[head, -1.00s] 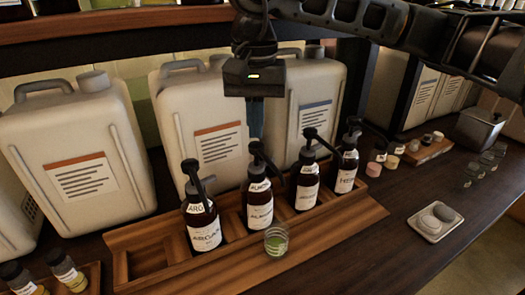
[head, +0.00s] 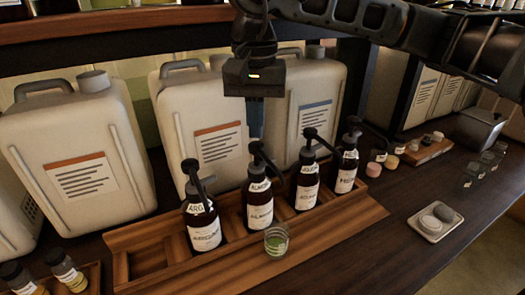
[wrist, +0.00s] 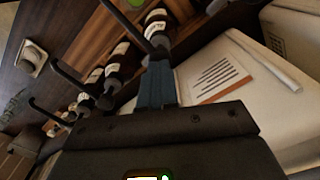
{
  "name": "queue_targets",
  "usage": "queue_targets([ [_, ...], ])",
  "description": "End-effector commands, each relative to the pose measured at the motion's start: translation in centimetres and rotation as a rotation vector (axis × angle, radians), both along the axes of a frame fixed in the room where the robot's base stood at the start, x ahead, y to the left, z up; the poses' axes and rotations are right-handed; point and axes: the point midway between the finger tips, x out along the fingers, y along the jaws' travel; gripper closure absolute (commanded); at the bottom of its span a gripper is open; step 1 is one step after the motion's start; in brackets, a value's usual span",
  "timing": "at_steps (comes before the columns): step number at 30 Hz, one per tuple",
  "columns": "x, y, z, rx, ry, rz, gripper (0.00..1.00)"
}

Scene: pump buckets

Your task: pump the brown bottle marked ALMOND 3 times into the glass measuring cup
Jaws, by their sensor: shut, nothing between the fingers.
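The brown ALMOND bottle (head: 260,207) stands upright in a wooden rack, second from the left, with its black pump on top. My gripper (head: 256,138) is shut and empty, pointing down right above that pump head. I cannot tell whether the fingertips touch it. The blue-grey fingers also show in the wrist view (wrist: 156,72), close to a black pump. The glass measuring cup (head: 276,241) stands in front of the ALMOND bottle with green contents. The bottle's nozzle points toward the cup.
The brown ARGAN bottle (head: 203,228) stands left of ALMOND, and two more brown pump bottles stand to the right in the rack (head: 150,262). Large white canisters (head: 75,150) stand close behind. A dish with stones (head: 433,222) is at right; the dark counter before it is clear.

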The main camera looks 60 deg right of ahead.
Motion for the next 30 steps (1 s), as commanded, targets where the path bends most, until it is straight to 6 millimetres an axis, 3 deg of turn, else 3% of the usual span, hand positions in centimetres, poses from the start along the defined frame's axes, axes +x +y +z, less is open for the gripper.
queue_targets([
  [30, 0.0, 0.0, -3.0, 0.001, 0.0, 0.0, 1.0],
])
